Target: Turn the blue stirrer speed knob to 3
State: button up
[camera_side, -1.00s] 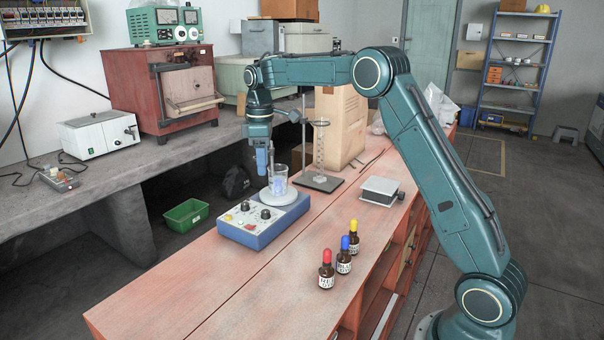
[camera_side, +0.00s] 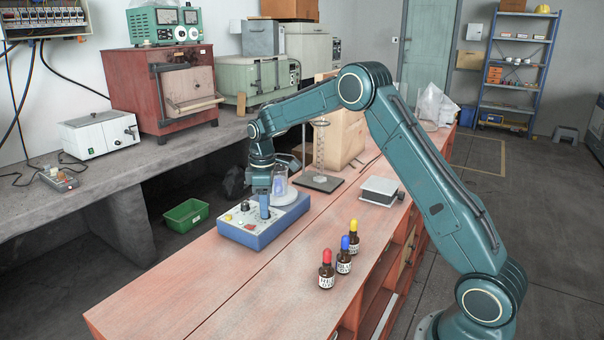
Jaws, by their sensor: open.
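The blue stirrer (camera_side: 262,236) sits on the reddish bench with its control panel facing the front left. One black knob (camera_side: 245,205) shows on the panel, left of my gripper. My gripper (camera_side: 264,214) points down at the panel's right part, with its fingers low over the place of the other black knob. The fingers hide that knob, so its pointer and the contact cannot be made out. The jaws are open. A glass beaker (camera_side: 281,182) stands on the stirrer's round white plate (camera_side: 290,201), close behind my gripper.
Three dropper bottles, with red (camera_side: 326,270), blue (camera_side: 344,255) and yellow (camera_side: 353,234) caps, stand to the right. A glass column on a stand (camera_side: 321,181) and a small metal-topped box (camera_side: 380,190) are behind. The bench front is clear.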

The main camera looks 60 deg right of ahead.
jog(key=shift+f, duration=0.6)
jog(key=shift+c, duration=0.2)
grip_shut()
